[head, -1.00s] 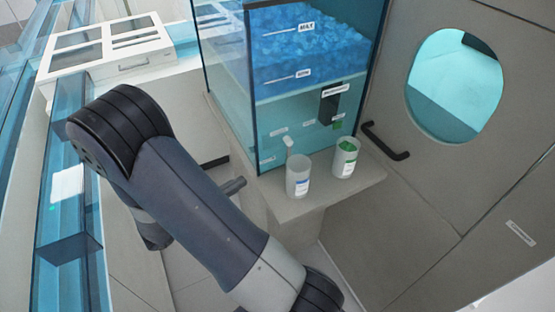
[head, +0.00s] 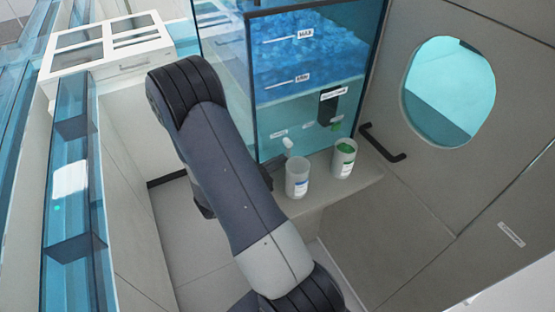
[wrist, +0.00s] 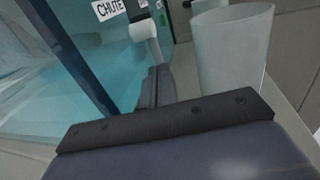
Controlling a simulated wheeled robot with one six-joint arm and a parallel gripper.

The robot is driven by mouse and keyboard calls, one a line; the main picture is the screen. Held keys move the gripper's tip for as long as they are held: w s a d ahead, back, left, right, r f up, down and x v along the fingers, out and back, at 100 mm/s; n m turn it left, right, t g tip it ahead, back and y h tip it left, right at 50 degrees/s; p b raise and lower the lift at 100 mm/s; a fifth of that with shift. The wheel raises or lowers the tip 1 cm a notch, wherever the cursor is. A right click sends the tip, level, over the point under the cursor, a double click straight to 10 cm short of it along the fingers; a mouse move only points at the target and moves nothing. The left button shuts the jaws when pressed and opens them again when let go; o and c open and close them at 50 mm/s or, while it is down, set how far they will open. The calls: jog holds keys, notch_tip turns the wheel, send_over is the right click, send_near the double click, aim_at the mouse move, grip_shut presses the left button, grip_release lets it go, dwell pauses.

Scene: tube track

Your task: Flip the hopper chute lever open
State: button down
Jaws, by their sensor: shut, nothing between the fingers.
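The hopper (head: 310,65) is a clear blue-tinted tank holding blue granules. The chute lever (head: 288,143) has a white end and sticks out low on its front; it also shows in the wrist view (wrist: 143,28) beside the CHUTE label. My gripper (wrist: 155,85) is shut and empty, its fingers pointing at the lever from just in front and below. Whether they touch it I cannot tell. In the head view my arm mostly hides the gripper.
A cup with a blue label (head: 298,181) stands below the lever, close to the right of my gripper. A cup with green contents (head: 343,160) stands beside it on the ledge (head: 368,178). A dark handle (head: 382,143) is at right. A blue track (head: 75,130) runs along the left.

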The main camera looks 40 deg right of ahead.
jog(key=shift+d, duration=0.1)
dwell(0.3)
jog(key=shift+s+d+f+b, duration=0.1)
jog(key=shift+d+f+b, duration=0.2)
jog(key=shift+b, duration=0.3)
jog(key=shift+r, duration=0.1)
jog(key=shift+a, duration=0.2)
jog(key=a+f+b, duration=0.1)
jog(key=a+b, duration=0.1)
jog(key=a, duration=1.1)
jog(key=shift+w+a+f+b, duration=0.3)
jog(key=shift+f, duration=0.1)
jog(key=shift+r, duration=0.1)
